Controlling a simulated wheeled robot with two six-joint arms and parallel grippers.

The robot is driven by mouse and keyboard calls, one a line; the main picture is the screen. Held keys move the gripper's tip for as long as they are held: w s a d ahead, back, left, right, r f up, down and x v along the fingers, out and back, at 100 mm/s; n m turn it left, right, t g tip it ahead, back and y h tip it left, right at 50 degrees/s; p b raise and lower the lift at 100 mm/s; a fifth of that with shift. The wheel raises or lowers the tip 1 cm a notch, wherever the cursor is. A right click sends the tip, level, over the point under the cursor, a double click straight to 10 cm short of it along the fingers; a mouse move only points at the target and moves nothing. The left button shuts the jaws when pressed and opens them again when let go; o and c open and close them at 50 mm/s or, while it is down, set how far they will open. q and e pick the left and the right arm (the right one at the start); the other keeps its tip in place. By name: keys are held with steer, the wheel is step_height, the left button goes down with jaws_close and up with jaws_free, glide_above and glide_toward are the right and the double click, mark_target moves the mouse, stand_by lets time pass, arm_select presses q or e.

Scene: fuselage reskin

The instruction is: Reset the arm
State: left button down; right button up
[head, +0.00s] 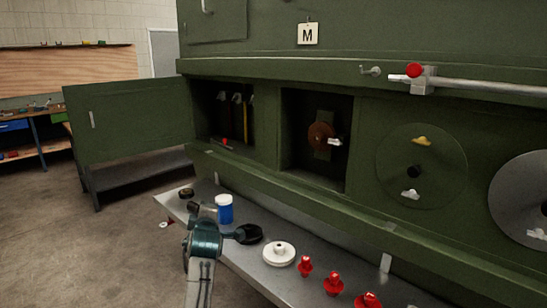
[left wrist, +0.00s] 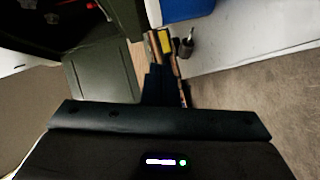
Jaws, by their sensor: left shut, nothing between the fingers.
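My left arm comes in from the bottom of the head view, and its gripper (head: 205,212) is above the left end of the grey shelf (head: 285,283), close to a white and blue jar (head: 224,209). In the left wrist view the dark fingers of my left gripper (left wrist: 158,85) are together with nothing between them. The gripper is small and partly hidden by the wrist in the head view. My right gripper is not in view.
A green panel wall with an open door (head: 130,122) and recessed compartments stands behind. The floor at left (head: 80,250) is clear.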

arm_select(q)
steer(key=s+a+f+m+g, duration=0.3)
steer(key=s+a+f+m, duration=0.1)
steer(key=s+f, duration=0.7)
steer(key=s+a+f+m+g, duration=0.3)
steer(key=s+f, duration=0.7)
steer(key=s, duration=0.2)
steer(key=s+f+m+g+h, duration=0.15)
steer(key=s+m, duration=0.25)
steer(key=s, duration=0.6)
steer(key=s+f+m+g, duration=0.2)
steer(key=s+m, duration=0.1)
steer(key=s, duration=0.8)
steer(key=s+f+m+g+h, duration=0.15)
steer(key=s+m, duration=0.25)
steer(key=s, duration=0.6)
steer(key=a+f+g, duration=0.2)
steer(key=a+f, duration=0.1)
steer(key=f, duration=2.7)
steer(key=s+a+f+g, duration=0.1)
steer(key=s+f, duration=1.6)
steer(key=f, duration=0.2)
steer(key=shift+s+a+f+y, duration=0.15)
steer(key=shift+a+f+y, duration=0.05)
steer(key=shift+a+y, duration=0.15)
